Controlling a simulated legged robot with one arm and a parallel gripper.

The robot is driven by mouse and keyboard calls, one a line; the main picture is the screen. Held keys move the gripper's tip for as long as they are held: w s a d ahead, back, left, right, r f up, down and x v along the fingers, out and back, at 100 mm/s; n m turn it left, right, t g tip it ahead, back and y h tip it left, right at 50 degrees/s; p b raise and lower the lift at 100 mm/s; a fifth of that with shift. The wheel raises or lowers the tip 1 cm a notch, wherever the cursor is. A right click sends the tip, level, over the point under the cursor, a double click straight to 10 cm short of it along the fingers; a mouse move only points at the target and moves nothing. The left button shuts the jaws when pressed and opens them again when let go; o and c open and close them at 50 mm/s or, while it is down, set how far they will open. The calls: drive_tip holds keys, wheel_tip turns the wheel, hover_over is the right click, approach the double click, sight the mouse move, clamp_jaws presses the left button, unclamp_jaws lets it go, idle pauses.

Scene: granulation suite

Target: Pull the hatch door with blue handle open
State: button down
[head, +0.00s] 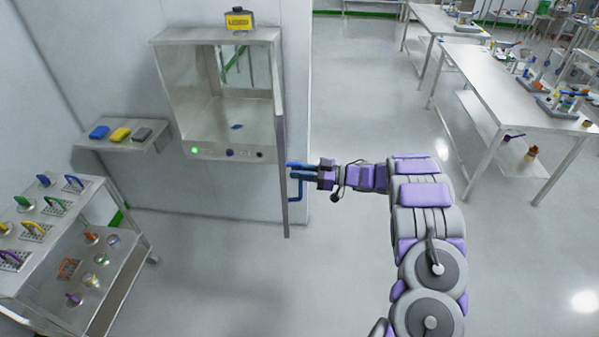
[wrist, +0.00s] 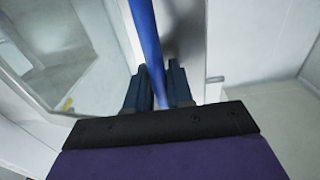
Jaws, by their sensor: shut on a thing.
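The hatch (head: 172,70) is a steel box on the wall, and its inside shows. Its door (head: 281,150) stands swung out from the right side of the box, seen nearly edge-on. The blue handle (head: 296,187) is on the door's right face. My gripper (head: 304,175) is shut on this handle, reaching in from the right. In the wrist view the blue handle (wrist: 147,40) runs between the two dark fingers of my gripper (wrist: 155,85), beside the grey door (wrist: 188,50). The part of the handle at the palm is hidden.
A green light (head: 194,150) glows on the hatch's front panel. A small shelf (head: 98,148) and a steel cart (head: 128,258) with tools stand at the left. Steel tables (head: 482,68) are at the right. The floor (head: 250,285) before the hatch is clear.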

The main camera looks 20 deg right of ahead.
drive_tip(key=shift+w+a, duration=0.1)
drive_tip(key=shift+a, duration=0.1)
drive_tip(key=c, duration=1.2)
unclamp_jaws()
drive_tip(key=shift+w+a, duration=0.1)
drive_tip(key=shift+a, duration=0.3)
drive_tip(key=shift+o, duration=0.2)
drive_tip(key=v, duration=1.7)
drive_tip(key=shift+d+b, duration=0.35)
drive_tip(key=shift+b, duration=0.05)
